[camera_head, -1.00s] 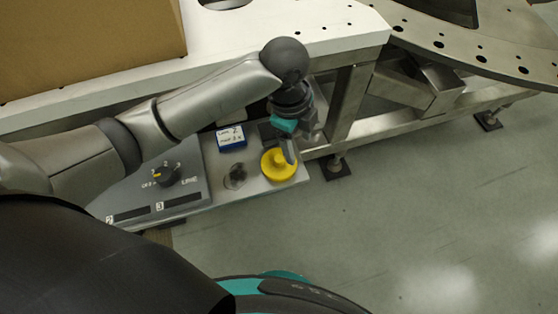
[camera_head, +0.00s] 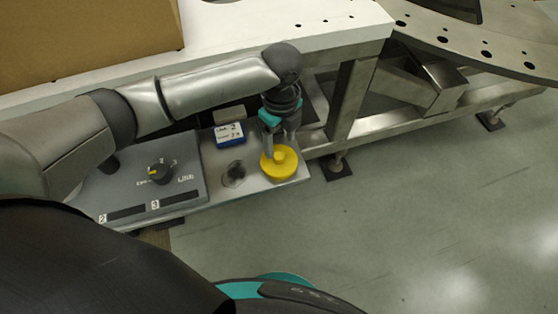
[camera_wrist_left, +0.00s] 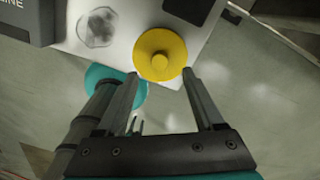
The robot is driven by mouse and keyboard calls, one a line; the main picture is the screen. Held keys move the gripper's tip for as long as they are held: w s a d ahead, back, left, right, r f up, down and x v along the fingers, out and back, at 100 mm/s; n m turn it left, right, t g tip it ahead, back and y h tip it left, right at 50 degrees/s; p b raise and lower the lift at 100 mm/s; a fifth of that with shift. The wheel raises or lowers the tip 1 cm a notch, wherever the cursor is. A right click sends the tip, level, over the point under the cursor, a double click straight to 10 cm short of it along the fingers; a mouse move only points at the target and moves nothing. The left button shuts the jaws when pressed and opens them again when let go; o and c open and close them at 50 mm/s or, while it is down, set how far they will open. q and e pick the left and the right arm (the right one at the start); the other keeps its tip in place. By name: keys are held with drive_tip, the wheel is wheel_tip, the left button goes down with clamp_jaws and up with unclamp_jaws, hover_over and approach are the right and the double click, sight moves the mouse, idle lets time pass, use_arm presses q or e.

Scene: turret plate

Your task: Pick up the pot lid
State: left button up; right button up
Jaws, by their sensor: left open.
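The pot lid, a round yellow disc with a central knob (camera_head: 279,165), lies near the right end of a pale metal plate (camera_head: 262,182). In the left wrist view the yellow lid (camera_wrist_left: 160,55) sits just beyond my fingertips. My left gripper (camera_head: 276,150) is above the lid's far side, its fingers pointing down. In the left wrist view my left gripper (camera_wrist_left: 161,73) is open, with one finger on each side of the knob's line and nothing between them. Contact with the lid cannot be told. My right gripper is not in view.
A blue labelled box (camera_head: 229,135) and a clear round piece (camera_head: 234,175) stand left of the lid. A grey panel with a knob (camera_head: 160,173) lies further left. A cardboard box (camera_head: 90,35) is on the white table (camera_head: 230,50). Floor is free at right.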

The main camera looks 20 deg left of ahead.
sight(279, 155)
use_arm(q)
wheel_tip(279, 155, down, 5)
drive_tip(key=shift+a+r+b, duration=0.1)
drive_tip(key=shift+r+b, duration=0.05)
drive_tip(key=shift+b, duration=0.8)
drive_tip(key=shift+f, duration=0.35)
drive_tip(key=shift+c, duration=1)
drive_tip(key=c, duration=0.6)
clamp_jaws()
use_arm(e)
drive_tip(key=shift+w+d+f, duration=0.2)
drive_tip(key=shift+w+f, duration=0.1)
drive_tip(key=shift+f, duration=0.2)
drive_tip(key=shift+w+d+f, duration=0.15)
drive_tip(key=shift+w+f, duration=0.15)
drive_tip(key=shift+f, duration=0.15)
